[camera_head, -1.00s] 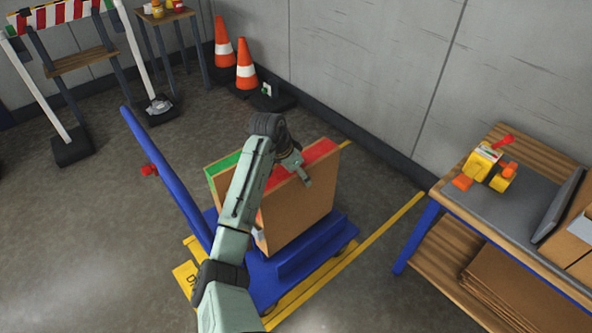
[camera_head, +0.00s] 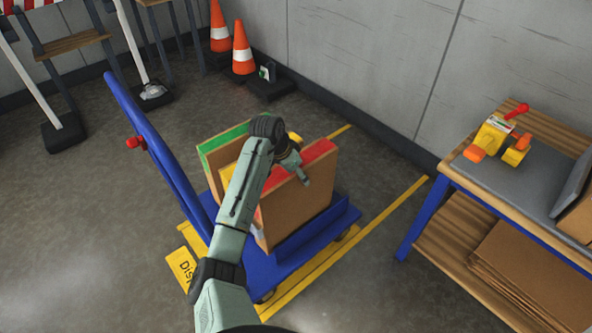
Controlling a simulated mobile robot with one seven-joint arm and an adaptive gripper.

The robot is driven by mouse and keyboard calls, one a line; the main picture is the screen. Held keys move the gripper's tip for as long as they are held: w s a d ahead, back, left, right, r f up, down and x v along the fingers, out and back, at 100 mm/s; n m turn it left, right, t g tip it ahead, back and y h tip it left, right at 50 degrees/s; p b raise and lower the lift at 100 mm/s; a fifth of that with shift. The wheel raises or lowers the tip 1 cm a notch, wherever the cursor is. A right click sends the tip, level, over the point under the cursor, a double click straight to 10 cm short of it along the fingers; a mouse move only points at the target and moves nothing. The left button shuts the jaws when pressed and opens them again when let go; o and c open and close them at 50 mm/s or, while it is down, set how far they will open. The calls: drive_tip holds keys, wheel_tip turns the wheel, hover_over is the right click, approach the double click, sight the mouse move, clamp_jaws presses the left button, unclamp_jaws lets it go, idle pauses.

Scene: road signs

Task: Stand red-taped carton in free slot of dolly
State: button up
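The blue dolly (camera_head: 343,213) stands on the floor with its handle rising at the left. A green-taped carton (camera_head: 222,139) stands at the dolly's left, and a yellow patch shows between the two. My gripper (camera_head: 303,178) is at the top edge of the red-taped carton, with a finger lying over its near face. The far finger is hidden, so its grip is not fully visible. My arm covers part of both cartons.
A workbench (camera_head: 455,172) with a yellow tape dispenser (camera_head: 493,135) and flat cardboard (camera_head: 530,275) below stands at the right. Traffic cones (camera_head: 242,50) and a barrier stand by the back wall.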

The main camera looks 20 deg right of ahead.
sight(284, 171)
wheel_tip(284, 171, down, 6)
drive_tip(key=b, duration=0.2)
drive_tip(key=shift+b, duration=0.3)
drive_tip(key=shift+f, duration=0.55)
idle(0.6)
drive_tip(key=o, duration=1.7)
drive_tip(key=shift+c, duration=0.2)
drive_tip(key=o, duration=0.4)
drive_tip(key=v, duration=1.2)
drive_tip(key=shift+d, duration=0.1)
drive_tip(key=shift+s, duration=0.1)
